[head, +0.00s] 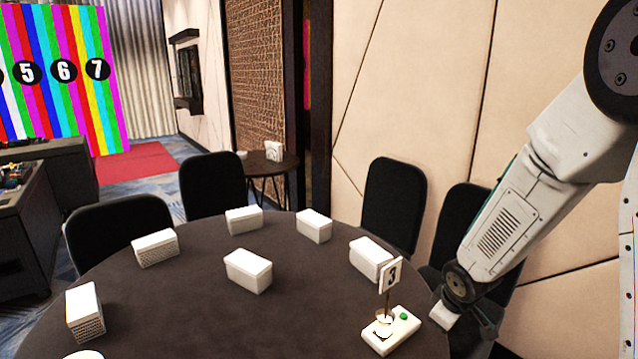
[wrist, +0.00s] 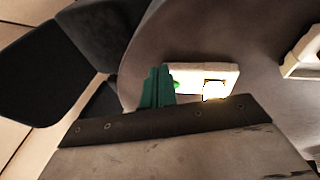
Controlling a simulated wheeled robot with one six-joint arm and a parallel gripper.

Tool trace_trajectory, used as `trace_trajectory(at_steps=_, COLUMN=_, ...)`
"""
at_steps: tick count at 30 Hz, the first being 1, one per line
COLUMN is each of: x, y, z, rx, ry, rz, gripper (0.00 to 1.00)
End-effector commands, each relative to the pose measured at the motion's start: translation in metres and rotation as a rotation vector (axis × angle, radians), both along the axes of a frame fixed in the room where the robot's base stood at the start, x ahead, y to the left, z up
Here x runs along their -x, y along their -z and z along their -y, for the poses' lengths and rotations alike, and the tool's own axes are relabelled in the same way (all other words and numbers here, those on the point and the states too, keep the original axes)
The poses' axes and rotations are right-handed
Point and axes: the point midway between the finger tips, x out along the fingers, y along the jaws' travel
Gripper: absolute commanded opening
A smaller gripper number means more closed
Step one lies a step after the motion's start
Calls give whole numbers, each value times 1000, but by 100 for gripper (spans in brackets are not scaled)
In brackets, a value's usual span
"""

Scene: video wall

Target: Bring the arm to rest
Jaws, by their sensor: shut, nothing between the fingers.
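My arm (head: 510,225) reaches down from the upper right in the head view, its lower end beside the right edge of the round table. My gripper (wrist: 157,78) shows in the wrist view as green fingers, shut and empty. From that view it appears just beside a white box with a green button (wrist: 205,72); I cannot tell the exact gap. The same white box (head: 402,332) stands on the table near its right edge in the head view. My gripper's fingertips are not clearly seen in the head view.
The dark round table (head: 200,310) carries several white boxes (head: 248,270) and a stand with a number 3 card (head: 391,275). Black chairs (head: 393,205) surround it. A panelled wall (head: 410,90) lies behind. A small side table (head: 270,162) stands farther back.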

Motion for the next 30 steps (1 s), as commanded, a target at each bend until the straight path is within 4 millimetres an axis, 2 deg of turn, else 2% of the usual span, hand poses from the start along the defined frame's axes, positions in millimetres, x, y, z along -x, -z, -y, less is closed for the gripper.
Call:
trace_trajectory(at_steps=3, x=42, y=-37, z=12, rx=20, ry=177, rz=-108, gripper=0)
trace_trajectory(at_steps=8, x=103, y=-87, z=15, rx=14, ry=387, rz=-230, gripper=0)
trace_trajectory(at_steps=15, x=190, y=-156, z=-1, rx=-46, ry=603, rz=-349, gripper=0)
trace_trajectory(at_steps=21, x=252, y=-200, z=-19, rx=-122, ry=690, rz=-383, gripper=0)
trace_trajectory(at_steps=25, x=277, y=-221, z=-28, rx=-174, ry=697, rz=-347, gripper=0)
trace_trajectory(at_steps=30, x=287, y=-237, z=-31, rx=-213, ry=682, rz=-258, gripper=0)
